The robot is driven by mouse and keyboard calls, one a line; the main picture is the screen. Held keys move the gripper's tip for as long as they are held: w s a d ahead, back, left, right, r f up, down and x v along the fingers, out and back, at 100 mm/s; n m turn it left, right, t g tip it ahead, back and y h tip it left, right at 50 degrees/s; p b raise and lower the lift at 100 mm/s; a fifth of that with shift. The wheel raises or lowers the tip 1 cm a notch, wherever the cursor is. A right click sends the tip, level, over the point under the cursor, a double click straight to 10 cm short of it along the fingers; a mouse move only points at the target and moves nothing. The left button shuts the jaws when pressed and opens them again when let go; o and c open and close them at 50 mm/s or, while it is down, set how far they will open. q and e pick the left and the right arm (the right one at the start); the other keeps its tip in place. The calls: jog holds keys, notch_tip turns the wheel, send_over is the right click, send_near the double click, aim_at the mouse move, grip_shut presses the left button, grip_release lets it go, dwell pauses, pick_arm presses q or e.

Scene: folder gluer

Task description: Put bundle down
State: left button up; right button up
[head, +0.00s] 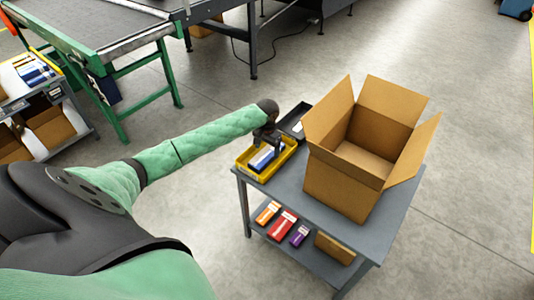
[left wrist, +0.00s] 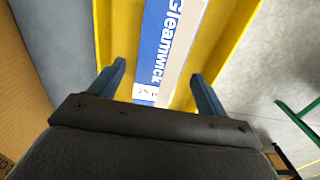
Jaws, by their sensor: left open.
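In the left wrist view the bundle (left wrist: 168,45) runs up the picture inside the yellow tray (left wrist: 220,50). My left gripper (head: 268,140) is over the tray. In the left wrist view its two blue fingers (left wrist: 160,90) stand apart, one on each side of the bundle's near end. Gaps show between the fingers and the bundle. My right gripper is not in view.
The grey cart (head: 400,205) also holds a large open cardboard box (head: 340,190) right of the tray and a dark tray (head: 297,118) behind. Several small cartons (head: 282,223) lie on its lower shelf. A conveyor (head: 90,35) stands at the back left.

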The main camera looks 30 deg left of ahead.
aim_at(267, 154)
pick_arm(q)
notch_tip(267, 154, up, 9)
jog(key=b, duration=0.1)
jog(key=shift+r, duration=0.15)
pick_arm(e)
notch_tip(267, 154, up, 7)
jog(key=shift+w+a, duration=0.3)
